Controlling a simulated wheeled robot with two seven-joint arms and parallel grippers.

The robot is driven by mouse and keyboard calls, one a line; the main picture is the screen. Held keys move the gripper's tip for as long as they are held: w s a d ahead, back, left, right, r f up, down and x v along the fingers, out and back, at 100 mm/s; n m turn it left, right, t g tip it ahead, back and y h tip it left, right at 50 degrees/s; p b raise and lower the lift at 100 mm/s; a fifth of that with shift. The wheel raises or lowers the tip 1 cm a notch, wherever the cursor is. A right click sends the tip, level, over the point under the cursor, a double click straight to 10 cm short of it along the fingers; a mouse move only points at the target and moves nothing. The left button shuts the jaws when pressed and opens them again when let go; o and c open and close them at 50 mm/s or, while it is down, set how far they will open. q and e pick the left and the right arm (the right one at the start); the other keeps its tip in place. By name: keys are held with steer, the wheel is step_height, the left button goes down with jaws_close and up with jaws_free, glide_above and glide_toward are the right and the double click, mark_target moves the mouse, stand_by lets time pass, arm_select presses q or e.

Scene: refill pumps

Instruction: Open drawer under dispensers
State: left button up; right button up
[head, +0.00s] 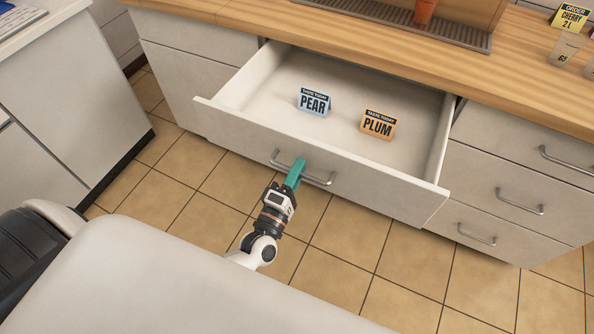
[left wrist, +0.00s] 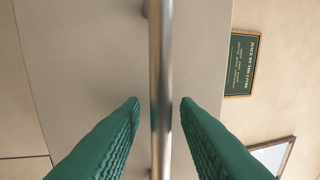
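The wide drawer (head: 330,165) under the dispenser counter is pulled well out, its inside visible from above. Its metal bar handle (head: 302,167) is on the front panel. My left gripper (head: 299,166) is at the handle, with its green fingers around the middle of the bar. In the left wrist view the handle bar (left wrist: 160,60) runs between the two fingertips (left wrist: 160,102), with a gap on each side, so the fingers are open and not clamped. My right gripper is not in view.
A blue PEAR card (head: 313,102) and an orange PLUM card (head: 377,124) stand inside the drawer. The wooden counter (head: 250,22) holds a drip grille (head: 400,25). Closed drawers (head: 520,195) are at right, and a white cabinet (head: 75,95) is at left.

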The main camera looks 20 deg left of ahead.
arm_select(q)
steer(key=s+f+b, duration=0.2)
steer(key=s, duration=0.9)
steer(key=shift+s+a+f, duration=0.15)
steer(key=shift+s+a, duration=0.05)
steer(key=shift+s, duration=0.2)
steer(key=shift+f, duration=0.1)
steer(key=s+f+m+g+p, duration=0.1)
steer(key=s+f+m+g, duration=0.2)
steer(key=f, duration=0.6)
steer(key=s+a+f+m+g+h+p, duration=0.1)
steer(key=s+f+m+g, duration=0.1)
steer(key=f+m+g, duration=0.5)
steer(key=s+f+m+p, duration=0.1)
steer(key=s+f+m, duration=0.15)
steer(key=f, duration=0.85)
steer(key=s+a+f+m+g+y+p, duration=0.1)
steer(key=s+f+m+g, duration=0.3)
steer(key=s, duration=0.5)
steer(key=s+a+f+m+g, duration=0.2)
steer(key=s+f+m+g, duration=0.1)
steer(key=s+f+g, duration=0.2)
steer(key=s+f, duration=0.2)
steer(key=s, duration=0.1)
steer(key=shift+s+a+f+m+y+p, duration=0.35)
steer(key=shift+s+a+f+y+p, duration=0.05)
